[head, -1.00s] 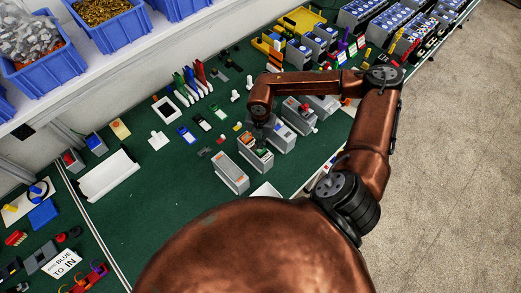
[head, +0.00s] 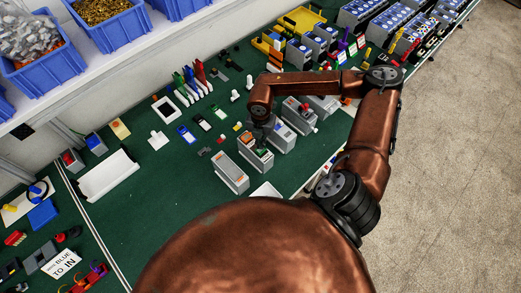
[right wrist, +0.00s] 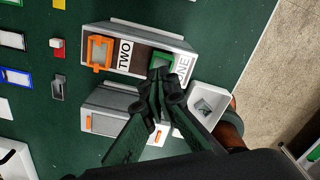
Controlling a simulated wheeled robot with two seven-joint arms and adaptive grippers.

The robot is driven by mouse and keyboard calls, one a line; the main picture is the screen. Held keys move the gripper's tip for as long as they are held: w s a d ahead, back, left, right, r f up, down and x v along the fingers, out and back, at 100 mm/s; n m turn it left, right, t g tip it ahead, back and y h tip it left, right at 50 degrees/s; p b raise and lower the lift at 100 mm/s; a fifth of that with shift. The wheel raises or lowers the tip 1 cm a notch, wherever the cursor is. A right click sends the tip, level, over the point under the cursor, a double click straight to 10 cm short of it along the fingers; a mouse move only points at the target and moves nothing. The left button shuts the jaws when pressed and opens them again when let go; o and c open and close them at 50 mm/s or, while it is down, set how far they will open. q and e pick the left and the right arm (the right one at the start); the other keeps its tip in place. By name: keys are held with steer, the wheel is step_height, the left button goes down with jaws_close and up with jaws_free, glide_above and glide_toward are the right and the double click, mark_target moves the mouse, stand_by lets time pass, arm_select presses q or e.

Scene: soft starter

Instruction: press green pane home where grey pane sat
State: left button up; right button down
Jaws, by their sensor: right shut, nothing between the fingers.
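A grey housing (right wrist: 140,44) carries the labels TWO and ONE on its dark top; it also stands under my right gripper in the head view (head: 256,160). The green pane (right wrist: 161,60) lies at the ONE end of that top, partly hidden by my fingers. I cannot tell whether it is fully seated. An orange frame (right wrist: 99,51) stands at the TWO end. My right gripper (right wrist: 163,76) is shut and empty, its tips at the green pane's edge, seemingly touching it. A small grey piece (right wrist: 204,107), possibly the grey pane, lies in a white tray (right wrist: 194,127). My left gripper is not in view.
Another grey housing (head: 229,173) stands beside the labelled one, and more (head: 282,137) stand on its other side. Small coloured parts lie across the green mat (head: 150,195). Blue bins (head: 45,60) sit on the shelf behind.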

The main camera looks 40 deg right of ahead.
steer(key=shift+f+b, duration=0.9)
steer(key=shift+f, duration=0.2)
steer(key=shift+r, duration=0.15)
stand_by(0.3)
steer(key=shift+r+p, duration=1.75)
steer(key=shift+r, duration=1.65)
steer(key=shift+a, duration=0.1)
